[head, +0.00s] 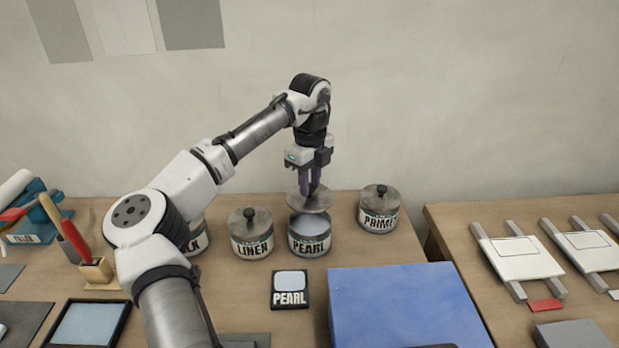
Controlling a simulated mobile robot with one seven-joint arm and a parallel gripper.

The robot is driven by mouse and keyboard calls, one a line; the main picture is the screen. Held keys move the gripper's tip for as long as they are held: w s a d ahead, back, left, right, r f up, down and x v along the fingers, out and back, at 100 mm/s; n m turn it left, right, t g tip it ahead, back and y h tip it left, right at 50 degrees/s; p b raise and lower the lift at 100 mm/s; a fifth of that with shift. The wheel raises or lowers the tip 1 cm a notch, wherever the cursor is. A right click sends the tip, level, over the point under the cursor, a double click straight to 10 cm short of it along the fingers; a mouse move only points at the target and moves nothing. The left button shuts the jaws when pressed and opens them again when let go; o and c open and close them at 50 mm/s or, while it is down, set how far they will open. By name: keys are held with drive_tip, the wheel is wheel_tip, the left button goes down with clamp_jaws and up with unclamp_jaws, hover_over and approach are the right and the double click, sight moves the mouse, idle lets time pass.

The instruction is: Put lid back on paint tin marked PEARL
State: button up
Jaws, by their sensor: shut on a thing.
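The paint tin marked PEARL (309,245) stands upright on the table and is open, with pale blue-grey paint showing inside. My gripper (309,191) points down and is shut on a round grey metal lid (322,203). The lid is just above the PEARL tin, over its back part in the picture. It looks apart from the rim, with paint visible below its front edge, though the exact gap is hard to tell. The lid's knob is hidden between the fingers.
Lidded tins marked LINEN (251,246) and PRIMER (379,220) flank the PEARL tin closely. Another tin (196,240) is partly behind my arm. A PEARL swatch card (290,290) and a large blue block (405,306) lie in front. A second table (455,222) holds white panels (517,258).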

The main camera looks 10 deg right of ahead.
sight(310, 197)
drive_tip(key=shift+f+b, duration=2.15)
drive_tip(key=shift+f, duration=0.9)
drive_tip(key=shift+r+p, duration=0.15)
drive_tip(key=shift+p, duration=0.85)
drive_tip(key=shift+f+p, duration=0.2)
drive_tip(key=shift+p, duration=0.65)
idle(0.4)
drive_tip(key=o, duration=1.5)
